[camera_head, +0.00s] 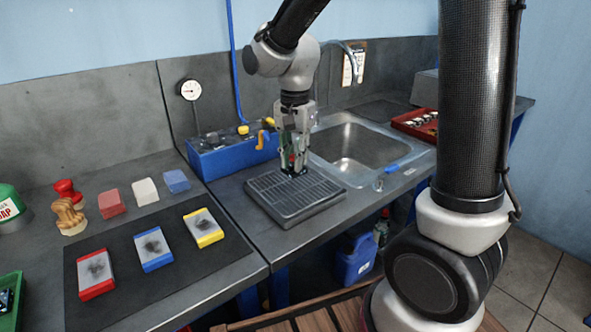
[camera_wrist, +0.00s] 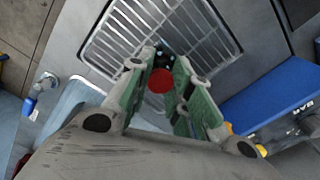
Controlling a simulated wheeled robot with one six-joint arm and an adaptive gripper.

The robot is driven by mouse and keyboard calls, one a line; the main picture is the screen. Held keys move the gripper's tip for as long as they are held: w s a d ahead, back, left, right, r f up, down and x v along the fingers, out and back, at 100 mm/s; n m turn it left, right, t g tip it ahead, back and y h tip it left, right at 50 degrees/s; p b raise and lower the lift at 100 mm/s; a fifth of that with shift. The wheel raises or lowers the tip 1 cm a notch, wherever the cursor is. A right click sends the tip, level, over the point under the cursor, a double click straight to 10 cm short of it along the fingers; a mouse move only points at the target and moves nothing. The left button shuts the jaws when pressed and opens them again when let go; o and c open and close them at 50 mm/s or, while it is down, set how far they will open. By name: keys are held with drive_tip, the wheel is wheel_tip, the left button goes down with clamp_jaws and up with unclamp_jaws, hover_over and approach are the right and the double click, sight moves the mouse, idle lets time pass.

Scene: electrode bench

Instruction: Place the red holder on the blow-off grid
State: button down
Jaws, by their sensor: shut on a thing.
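My gripper (camera_head: 293,160) is shut on the red holder (camera_head: 291,157), pointing down over the far part of the blow-off grid (camera_head: 285,205). In the wrist view the holder's round red top (camera_wrist: 160,81) shows between the green fingers of my gripper (camera_wrist: 161,75), with a dark part beyond it. The grid (camera_wrist: 207,28) is a grey slatted grate in a dark tray, with no other thing on it. The holder's lower end is dark and close to the slats. I cannot tell whether it touches them.
A blue box (camera_head: 233,153) with a gauge and yellow fittings stands behind the grid. A steel sink (camera_head: 352,143) lies to the right. On the left a dark mat (camera_head: 190,270) bears red-, blue- and yellow-edged blocks. The front of the grid is clear.

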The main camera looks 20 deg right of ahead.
drive_tip(key=shift+f, duration=1.75)
drive_tip(key=shift+f, duration=0.1)
drive_tip(key=c, duration=1.3)
unclamp_jaws()
wheel_tip(320, 180, up, 12)
drive_tip(key=shift+s+r, duration=0.1)
drive_tip(key=shift+r, duration=0.05)
drive_tip(key=s+d+r+n+t, duration=0.2)
drive_tip(key=s+d+n+t, duration=0.2)
drive_tip(key=s+d+n, duration=0.5)
drive_tip(key=s+d, duration=0.5)
drive_tip(key=s, duration=0.5)
drive_tip(key=shift+d, duration=0.35)
